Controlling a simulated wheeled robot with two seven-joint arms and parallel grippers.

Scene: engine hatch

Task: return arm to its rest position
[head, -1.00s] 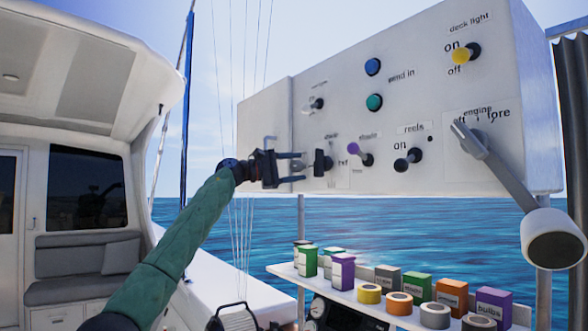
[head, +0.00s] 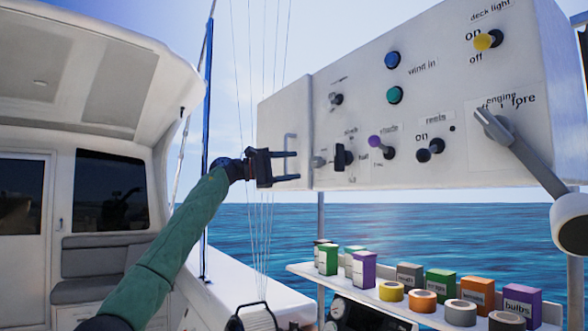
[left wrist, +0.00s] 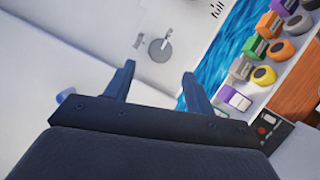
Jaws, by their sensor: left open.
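My left arm's green sleeve (head: 165,255) rises from the lower left in the head view. My left gripper (head: 297,166) is at its end, in front of the left part of the white control panel (head: 365,105). Its two dark fingers point right, apart and empty. My right gripper is not in view.
The black switch (head: 343,157), purple-tipped lever (head: 382,145) and large engine lever (head: 522,155) stick out from the panel. Below, a shelf (head: 385,304) carries boxes and tape rolls. Open air lies left of the panel.

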